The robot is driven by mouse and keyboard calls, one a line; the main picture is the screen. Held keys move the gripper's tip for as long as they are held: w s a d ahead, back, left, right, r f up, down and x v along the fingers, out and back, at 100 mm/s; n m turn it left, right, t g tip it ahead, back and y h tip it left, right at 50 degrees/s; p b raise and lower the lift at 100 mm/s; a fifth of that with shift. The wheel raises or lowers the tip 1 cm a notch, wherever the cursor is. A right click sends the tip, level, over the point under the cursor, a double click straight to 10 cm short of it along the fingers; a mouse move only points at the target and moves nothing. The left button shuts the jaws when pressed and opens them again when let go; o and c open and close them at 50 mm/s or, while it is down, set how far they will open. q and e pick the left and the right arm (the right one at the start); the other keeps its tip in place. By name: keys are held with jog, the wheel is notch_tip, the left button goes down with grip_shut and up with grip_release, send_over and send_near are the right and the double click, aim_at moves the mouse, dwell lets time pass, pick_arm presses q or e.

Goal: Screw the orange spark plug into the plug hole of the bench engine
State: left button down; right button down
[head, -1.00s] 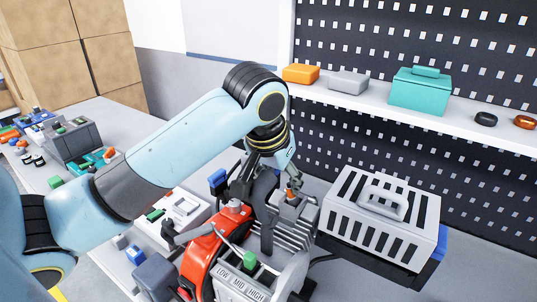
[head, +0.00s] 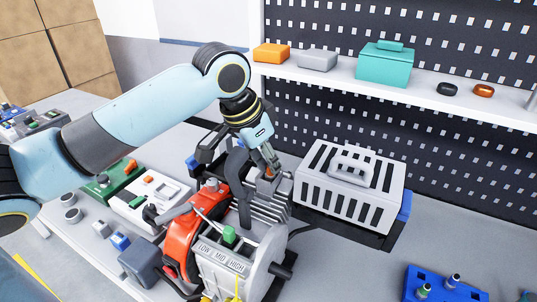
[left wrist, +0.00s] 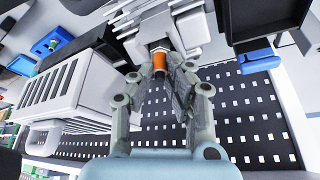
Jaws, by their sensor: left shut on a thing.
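The bench engine (head: 207,254) stands at the lower middle of the head view, with a red housing and grey cooling fins. My left gripper (head: 270,172) is over the finned part, shut on the orange spark plug (left wrist: 159,62). In the left wrist view the left gripper's fingers (left wrist: 160,76) close around the plug's orange body. The plug's metal end points at the engine's light grey finned part (left wrist: 180,20). The plug hole is hidden behind the plug, and I cannot tell how deep the plug sits. My right gripper is not in view.
A grey slotted case (head: 393,196) stands close right of the engine. A shelf (head: 330,82) with boxes runs behind. A green tray (head: 121,184) and small parts lie left. A blue holder (head: 410,290) with plugs lies front right. Bare bench shows between case and holder.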

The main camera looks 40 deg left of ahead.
pick_arm(q)
jog(key=shift+a+m, duration=0.2)
jog(key=shift+m, duration=0.3)
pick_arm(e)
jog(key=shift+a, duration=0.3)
pick_arm(q)
jog(key=m, duration=0.1)
jog(key=m+h, duration=0.1)
jog(key=m, duration=0.1)
jog(key=shift+a+g, duration=0.25)
jog(key=shift+g, duration=0.05)
jog(key=shift+f+h, duration=0.1)
jog(key=shift+h, duration=0.2)
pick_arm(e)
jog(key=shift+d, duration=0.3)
pick_arm(q)
jog(key=shift+m, duration=0.8)
jog(key=shift+d+f+m+g+h+b, duration=0.15)
jog(key=shift+m+g+h+b, duration=0.3)
jog(key=shift+m, duration=0.65)
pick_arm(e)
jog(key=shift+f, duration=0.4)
